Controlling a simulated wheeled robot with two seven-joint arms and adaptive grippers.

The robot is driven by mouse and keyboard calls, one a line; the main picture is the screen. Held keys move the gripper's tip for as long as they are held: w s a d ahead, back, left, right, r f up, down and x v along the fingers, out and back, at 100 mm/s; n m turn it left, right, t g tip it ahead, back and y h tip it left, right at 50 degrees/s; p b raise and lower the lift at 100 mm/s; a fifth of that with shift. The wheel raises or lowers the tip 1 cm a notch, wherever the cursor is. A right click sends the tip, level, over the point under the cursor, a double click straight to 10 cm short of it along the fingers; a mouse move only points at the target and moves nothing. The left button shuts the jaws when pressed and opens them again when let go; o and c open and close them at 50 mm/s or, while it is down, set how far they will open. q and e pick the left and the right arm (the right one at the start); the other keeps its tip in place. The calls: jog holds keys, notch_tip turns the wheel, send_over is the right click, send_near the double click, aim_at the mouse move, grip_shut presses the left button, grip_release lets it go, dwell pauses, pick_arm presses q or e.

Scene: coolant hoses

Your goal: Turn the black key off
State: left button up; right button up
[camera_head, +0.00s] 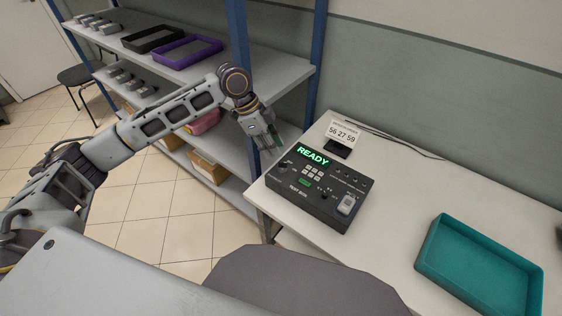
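A dark control box (316,192) sits on the white table, with a green lit display (313,156) reading "READY". Its top carries a keypad (314,172), a green button (305,183), a light grey rocker-like switch (347,205) and several small dark knobs. A small dark part (286,164) at the box's left edge may be the black key; it is too small to tell its position. My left gripper (272,146) hangs just left of and above the box, apart from it. Its fingers are small and partly hidden, so their opening is unclear. My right gripper is out of view.
A sign (343,133) reading "56 27 59" stands behind the box. A teal tray (480,268) lies at the table's right. A blue-posted shelf with a purple tray (187,51) and a black tray (153,39) stands at the left. The table between box and teal tray is clear.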

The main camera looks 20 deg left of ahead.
aim_at(283, 166)
pick_arm(q)
jog(key=x, duration=0.7)
jog(key=shift+f+b, duration=0.1)
jog(key=shift+b, duration=0.3)
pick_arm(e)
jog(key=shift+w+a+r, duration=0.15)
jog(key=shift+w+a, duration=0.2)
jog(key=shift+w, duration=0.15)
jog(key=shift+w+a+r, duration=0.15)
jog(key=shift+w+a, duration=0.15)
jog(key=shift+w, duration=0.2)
pick_arm(q)
jog(key=shift+c, duration=0.2)
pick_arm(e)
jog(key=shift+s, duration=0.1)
pick_arm(q)
grip_shut()
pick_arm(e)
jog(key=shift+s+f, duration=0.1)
